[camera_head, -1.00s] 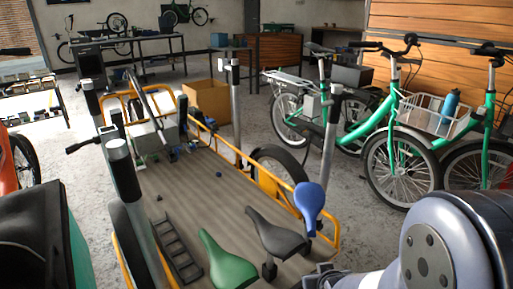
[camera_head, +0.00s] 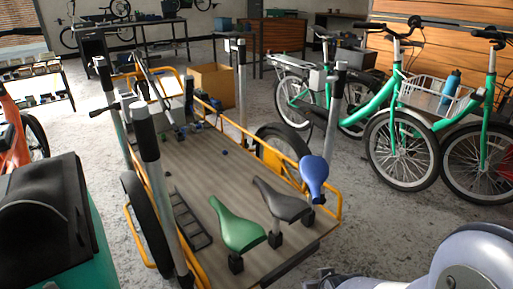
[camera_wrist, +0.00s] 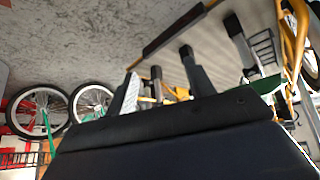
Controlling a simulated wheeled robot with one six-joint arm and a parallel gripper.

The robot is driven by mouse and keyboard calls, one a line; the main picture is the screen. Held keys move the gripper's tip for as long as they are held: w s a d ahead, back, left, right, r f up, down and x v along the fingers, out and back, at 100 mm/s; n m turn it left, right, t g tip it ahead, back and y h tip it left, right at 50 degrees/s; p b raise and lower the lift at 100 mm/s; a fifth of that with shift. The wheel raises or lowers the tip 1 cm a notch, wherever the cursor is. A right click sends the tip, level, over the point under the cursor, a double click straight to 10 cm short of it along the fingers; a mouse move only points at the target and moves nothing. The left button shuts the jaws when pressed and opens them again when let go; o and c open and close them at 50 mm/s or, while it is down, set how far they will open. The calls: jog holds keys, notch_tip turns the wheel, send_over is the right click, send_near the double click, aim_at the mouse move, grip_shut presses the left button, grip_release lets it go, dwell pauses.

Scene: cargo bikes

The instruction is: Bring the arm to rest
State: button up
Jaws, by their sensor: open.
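My arm shows as a pale rounded link (camera_head: 475,262) in the bottom right corner of the head view. My gripper (camera_head: 335,281) is only partly in view at the bottom edge, beside that link, with its fingertips cut off. No object shows held in it. In the wrist view, a large dark part of my own arm end fills the lower middle and hides much. A green saddle (camera_head: 238,231), a black saddle (camera_head: 281,202) and a blue saddle (camera_head: 313,178) stand on posts at the near end of the cargo bed, apart from my gripper.
The cargo bed (camera_head: 235,180) has yellow rails and upright grey posts. A dark box with a teal side (camera_head: 45,215) is close at the left. Green bikes (camera_head: 400,140) stand at the right. Bare concrete floor (camera_head: 385,225) lies between the bed and the bikes.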

jog(key=shift+s+d+f, duration=0.1)
jog(key=shift+s+f, duration=0.15)
jog(key=shift+s, duration=0.25)
jog(key=shift+s+f, duration=0.2)
jog(key=shift+s, duration=0.25)
jog(key=shift+f+g, duration=0.1)
jog(key=shift+g, duration=0.3)
